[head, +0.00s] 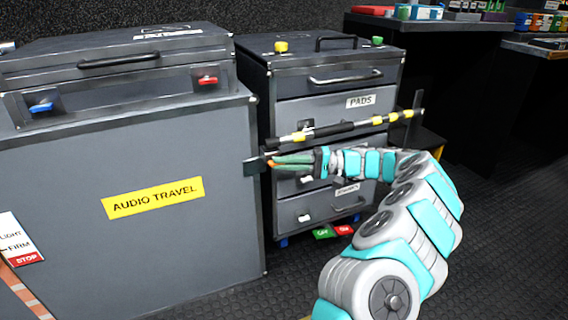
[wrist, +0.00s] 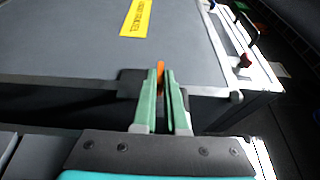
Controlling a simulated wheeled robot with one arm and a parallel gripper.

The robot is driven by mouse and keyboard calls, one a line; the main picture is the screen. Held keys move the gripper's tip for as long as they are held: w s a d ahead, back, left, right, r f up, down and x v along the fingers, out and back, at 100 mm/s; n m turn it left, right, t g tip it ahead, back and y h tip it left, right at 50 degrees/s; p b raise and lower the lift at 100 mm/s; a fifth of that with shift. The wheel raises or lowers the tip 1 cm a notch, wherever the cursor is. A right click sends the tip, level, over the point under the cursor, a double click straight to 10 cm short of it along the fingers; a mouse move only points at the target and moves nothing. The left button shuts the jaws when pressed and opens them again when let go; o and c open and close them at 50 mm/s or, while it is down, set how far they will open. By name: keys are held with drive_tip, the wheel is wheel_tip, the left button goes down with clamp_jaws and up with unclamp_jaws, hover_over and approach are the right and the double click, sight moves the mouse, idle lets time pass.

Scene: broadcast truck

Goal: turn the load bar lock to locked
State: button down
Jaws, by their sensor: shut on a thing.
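The load bar (head: 365,124) is a dark rod with yellow bands that runs across the front of the drawer cabinet. A dark plate (head: 252,166) stands at its left end by the corner of the large grey case. It also shows in the wrist view (wrist: 131,82). My gripper (head: 276,162) has green fingers and is at this left end, beside the plate. In the wrist view the fingers (wrist: 161,78) are shut on a small orange lever (wrist: 160,66), seemingly the load bar lock. Most of the lever is hidden between the fingers, and its lock markings cannot be read.
The grey case (head: 200,235) with a yellow AUDIO TRAVEL label stands close at left. The drawer cabinet (head: 325,85) is behind my gripper. Green and red tags (head: 333,231) lie on the floor below. Open floor (head: 500,250) is at right.

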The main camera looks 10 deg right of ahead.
drive_tip(key=shift+w+d, duration=0.15)
drive_tip(key=shift+w, duration=0.05)
drive_tip(key=c, duration=1)
unclamp_jaws()
drive_tip(key=shift+o, duration=0.2)
drive_tip(key=shift+d, duration=0.2)
drive_tip(key=v, duration=0.7)
drive_tip(key=shift+s, duration=0.3)
